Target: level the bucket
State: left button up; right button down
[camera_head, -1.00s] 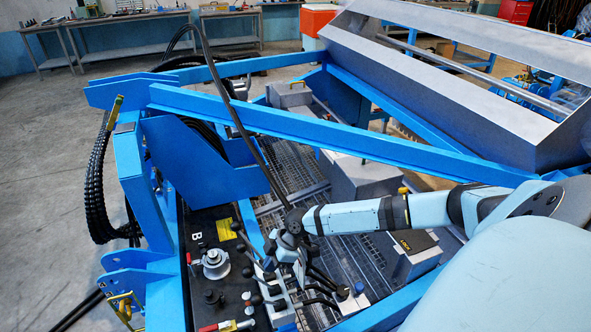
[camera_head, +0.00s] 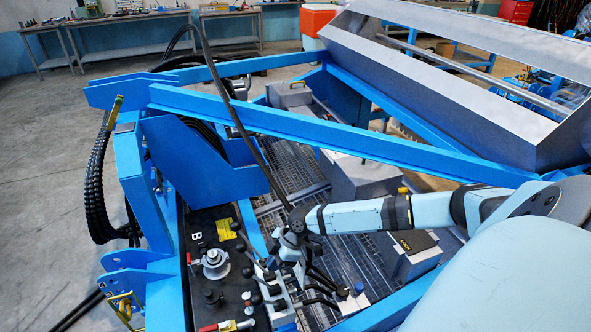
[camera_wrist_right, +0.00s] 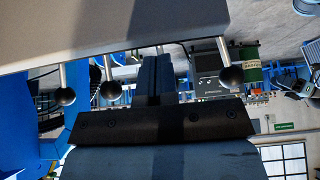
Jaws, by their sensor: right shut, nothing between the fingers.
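The grey metal bucket (camera_head: 420,88) is a long trough at the upper right of the head view, slanted across the picture. I cannot tell its exact tilt. Levers with black ball knobs (camera_head: 248,272) stand on the control panel at the lower middle. In the right wrist view, ball-knobbed levers show at the left (camera_wrist_right: 67,96), beside the fingers (camera_wrist_right: 110,90) and at the right (camera_wrist_right: 230,76). My right gripper (camera_wrist_right: 158,72) is shut and empty, between two of these levers. In the head view it is down among the levers, partly hidden by my wrist. My left gripper is out of view.
Blue frame beams (camera_head: 330,135) cross above a mesh floor. A black hose (camera_head: 240,125) hangs down to near my right wrist. A grey box (camera_head: 360,178) and a battery-like box (camera_head: 410,255) lie close to my forearm.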

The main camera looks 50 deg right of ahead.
aim_at(255, 277)
jog(key=shift+w+a, duration=0.45)
jog(key=shift+a, duration=0.45)
jog(key=shift+w+a, duration=0.4)
jog(key=shift+a, duration=0.5)
jog(key=shift+w+a, duration=0.45)
jog(key=shift+a, duration=0.45)
notch_tip(255, 277, up, 7)
jog(key=p, duration=0.6)
